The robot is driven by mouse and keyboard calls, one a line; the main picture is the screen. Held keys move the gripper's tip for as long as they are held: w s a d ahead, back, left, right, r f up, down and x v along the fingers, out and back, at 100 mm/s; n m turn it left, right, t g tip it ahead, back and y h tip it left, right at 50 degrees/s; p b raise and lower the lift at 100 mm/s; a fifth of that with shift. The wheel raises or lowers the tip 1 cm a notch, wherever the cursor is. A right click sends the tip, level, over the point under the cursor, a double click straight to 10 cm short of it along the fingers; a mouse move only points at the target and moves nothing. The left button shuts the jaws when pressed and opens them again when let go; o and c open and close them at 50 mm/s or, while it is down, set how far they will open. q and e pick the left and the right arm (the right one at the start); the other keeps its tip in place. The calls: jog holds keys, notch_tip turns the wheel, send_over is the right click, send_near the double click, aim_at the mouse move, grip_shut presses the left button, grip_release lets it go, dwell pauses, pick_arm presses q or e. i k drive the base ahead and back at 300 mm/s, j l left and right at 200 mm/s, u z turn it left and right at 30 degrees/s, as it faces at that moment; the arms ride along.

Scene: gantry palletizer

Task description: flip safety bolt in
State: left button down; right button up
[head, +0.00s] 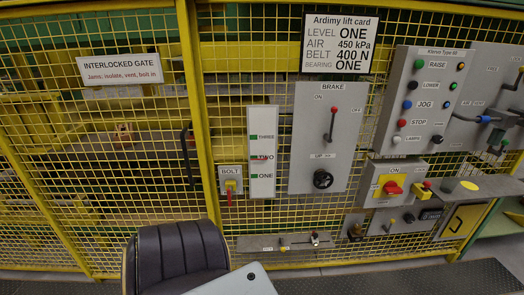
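A small grey plate labelled BOLT (231,171) is fixed on the yellow mesh fence, left of centre. Below its label is a yellow square with a red lever (229,196) that points down. A low horizontal grey bar (285,243) sits near the floor, with a small label too small to read for certain and a metallic knob (315,239) towards its right end. Neither of my grippers shows in the head view, and nothing is seen touching the bolt plate.
An interlocked gate sign (120,68) and a dark gate handle (187,155) are at left. A level strip (262,155), a brake panel (322,140) and a button panel (425,100) stand to the right. A dark ribbed object (175,252) fills the lower foreground.

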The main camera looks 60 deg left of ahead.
aim_at(229, 191)
jog(key=j+u, duration=0.2)
jog(key=u, duration=0.25)
jog(key=j+u, duration=0.2)
jog(key=u, duration=0.2)
jog(key=i+j+u, duration=0.1)
jog(key=u, duration=0.35)
jog(key=i+j+u, duration=0.1)
jog(key=u, duration=0.35)
jog(key=i+j+u, duration=0.1)
jog(key=u, duration=0.3)
jog(key=j, duration=0.1)
